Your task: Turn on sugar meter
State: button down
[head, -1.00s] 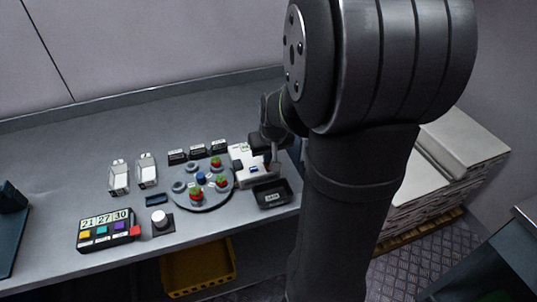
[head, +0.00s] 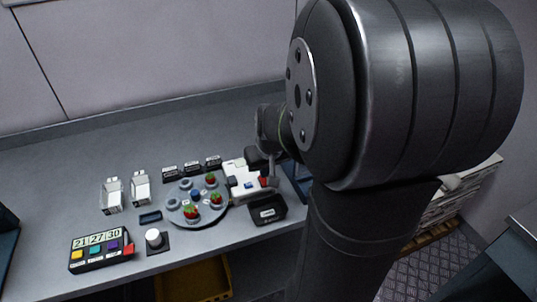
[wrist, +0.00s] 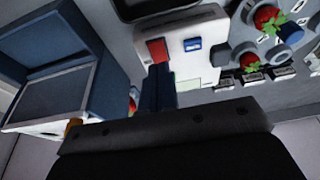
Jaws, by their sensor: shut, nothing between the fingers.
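The sugar meter looks to be the white box (head: 236,166) right of the round plate in the head view. In the wrist view the white box (wrist: 208,62) shows a red button (wrist: 157,50), a blue button (wrist: 192,44) and part of a greenish patch. My gripper (wrist: 159,70) is shut and empty, its fingertips just beside the red button. I cannot tell whether they touch it. In the head view my gripper (head: 271,184) is at the box's right side, next to the red button (head: 263,181). The greenish patch is partly hidden by the fingers.
A round grey plate (head: 180,212) with several red berries lies left of the box. A black tray (head: 268,209) sits in front of it. A blue open case (wrist: 55,85) is on the other side of my gripper. A keypad box (head: 100,250) is at the front left.

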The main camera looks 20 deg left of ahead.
aim_at(264, 180)
jog(key=v, duration=1.1)
jog(key=shift+d+r, duration=0.15)
jog(key=shift+r, duration=0.05)
jog(key=shift+s, duration=0.1)
jog(key=shift+w+a+r, duration=0.2)
jog(key=shift+w+a, duration=0.3)
jog(key=x, duration=1.4)
